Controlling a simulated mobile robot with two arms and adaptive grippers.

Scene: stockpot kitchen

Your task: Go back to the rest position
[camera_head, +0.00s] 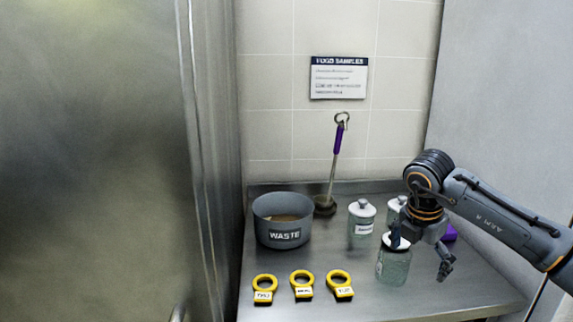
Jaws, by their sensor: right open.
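My right arm comes in from the right over the steel counter (375,304). Its gripper (421,262) points down with its fingers spread, one beside the lid of the front glass jar (393,267) and the other to the right of the jar. The gripper holds nothing that I can see. I cannot tell whether the left finger touches the jar. My left gripper is not in view.
A grey WASTE pot (283,222) stands at the left. Several yellow ring tags, including a middle tag (302,284), lie in front.

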